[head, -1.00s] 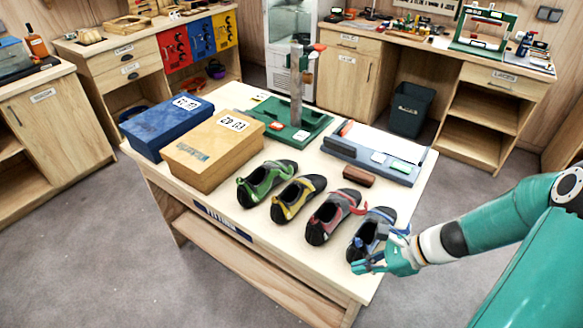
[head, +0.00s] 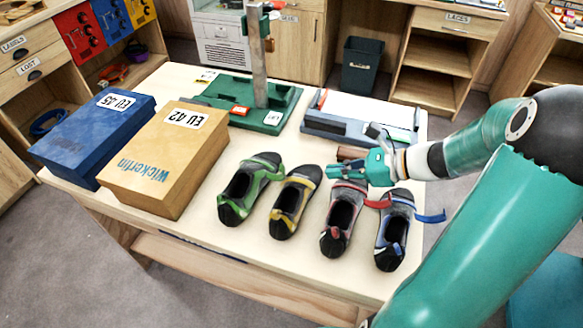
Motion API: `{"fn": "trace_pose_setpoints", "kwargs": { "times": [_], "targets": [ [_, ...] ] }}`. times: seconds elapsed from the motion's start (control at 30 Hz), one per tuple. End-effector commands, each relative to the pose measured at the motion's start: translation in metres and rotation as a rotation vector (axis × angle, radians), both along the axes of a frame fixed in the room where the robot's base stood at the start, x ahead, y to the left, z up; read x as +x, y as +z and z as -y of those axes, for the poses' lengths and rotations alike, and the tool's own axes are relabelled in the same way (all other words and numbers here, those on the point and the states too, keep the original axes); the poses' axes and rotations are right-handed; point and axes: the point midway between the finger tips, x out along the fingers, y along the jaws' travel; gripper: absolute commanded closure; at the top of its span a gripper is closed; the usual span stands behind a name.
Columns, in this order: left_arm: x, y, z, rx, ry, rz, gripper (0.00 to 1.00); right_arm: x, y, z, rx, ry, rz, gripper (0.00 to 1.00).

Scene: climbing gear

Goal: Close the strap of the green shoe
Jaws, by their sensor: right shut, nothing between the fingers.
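The green shoe (head: 233,200) is the leftmost of the row of shoes on the table, its dark opening facing up. Its green strap (head: 264,160) lies across the upper, with an end at the shoe's right side; I cannot tell whether it is fastened. My right gripper (head: 335,172) is shut and empty. It is over the far end of the red shoe, in front of the brown block, well to the right of the green shoe. My left gripper is not in view.
A yellow shoe (head: 286,218), red shoe (head: 336,242) and blue shoe (head: 384,257) stand right of the green one. Red and blue straps stick out rightward. Two boxes, a tan one (head: 150,178) and a blue one (head: 72,158), are left. A green stand (head: 276,121) is behind.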

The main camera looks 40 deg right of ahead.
Motion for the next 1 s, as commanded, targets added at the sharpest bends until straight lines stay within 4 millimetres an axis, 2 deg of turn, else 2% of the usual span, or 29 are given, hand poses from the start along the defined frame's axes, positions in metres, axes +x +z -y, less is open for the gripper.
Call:
{"fn": "trace_pose_setpoints", "kwargs": {
  "times": [0.17, 0.6, 0.77, 1.0],
  "targets": [
    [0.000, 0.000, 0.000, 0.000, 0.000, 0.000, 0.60, 0.016, -0.008, -0.010, 0.004, 0.012, 0.001, 1.00],
    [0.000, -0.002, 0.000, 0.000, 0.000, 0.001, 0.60, 0.071, -0.043, -0.038, 0.003, 0.012, -0.001, 1.00],
    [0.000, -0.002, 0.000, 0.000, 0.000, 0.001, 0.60, 0.079, -0.048, -0.042, 0.001, 0.009, -0.002, 1.00],
    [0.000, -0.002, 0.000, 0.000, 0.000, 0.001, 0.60, 0.080, -0.048, -0.042, 0.000, 0.009, -0.001, 1.00]
  ]
}}
